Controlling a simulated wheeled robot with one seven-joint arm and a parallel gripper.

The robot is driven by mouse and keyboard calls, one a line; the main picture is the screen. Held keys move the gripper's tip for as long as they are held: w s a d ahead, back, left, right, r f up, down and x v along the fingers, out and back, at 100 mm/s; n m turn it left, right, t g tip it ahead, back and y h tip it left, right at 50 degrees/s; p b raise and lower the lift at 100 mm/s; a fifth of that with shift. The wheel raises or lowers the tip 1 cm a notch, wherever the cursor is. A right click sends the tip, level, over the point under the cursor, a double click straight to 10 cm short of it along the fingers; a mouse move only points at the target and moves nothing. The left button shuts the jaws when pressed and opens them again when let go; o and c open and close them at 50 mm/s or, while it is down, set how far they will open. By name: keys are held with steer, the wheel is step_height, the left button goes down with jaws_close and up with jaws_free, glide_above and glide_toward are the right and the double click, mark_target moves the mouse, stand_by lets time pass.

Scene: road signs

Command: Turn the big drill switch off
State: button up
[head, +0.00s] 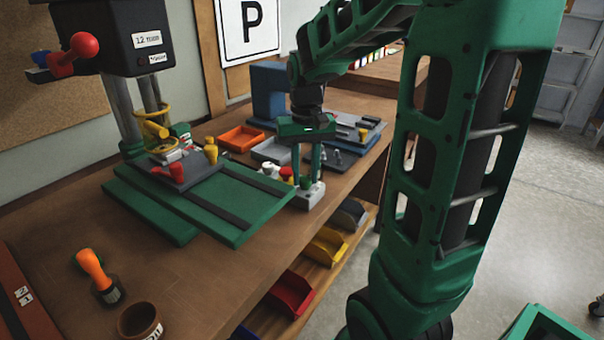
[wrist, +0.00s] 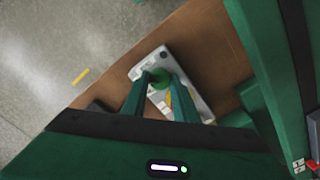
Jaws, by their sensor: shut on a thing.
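The big drill (head: 115,40) stands at the left of the bench in the head view, with a dark head, a "12 mm" label and red-knobbed levers. A pale switch box (head: 313,198) sits near the bench's front edge. The wrist view shows this box (wrist: 200,106) from above, with a round green knob (wrist: 158,78) on it. My gripper (head: 308,182) points down over the box. In the wrist view my gripper (wrist: 160,84) is shut on the green knob, a finger on each side. The fingers partly hide the knob and the box's face, so its exact setting cannot be told.
A green slotted base plate (head: 225,190) lies left of the box. An orange tray (head: 241,139) and a blue block (head: 269,92) are behind. An orange-handled tool (head: 93,265) and a brown cup (head: 140,321) stand front left. Yellow (head: 325,248) and red (head: 290,293) bins sit below the edge.

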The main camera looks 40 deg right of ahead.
mark_target(304, 178)
steer(key=o, duration=1.1)
steer(key=shift+c, duration=0.2)
steer(key=shift+r, duration=0.15)
step_height(304, 178, up, 10)
steer(key=shift+r, duration=0.25)
steer(key=shift+w, duration=0.1)
steer(key=s+f, duration=0.6)
steer(key=s, duration=0.4)
steer(key=s+f+m, duration=0.1)
steer(key=s+f, duration=0.5)
steer(key=s, duration=0.5)
steer(key=shift+s+a, duration=0.15)
steer(key=shift+s, duration=0.05)
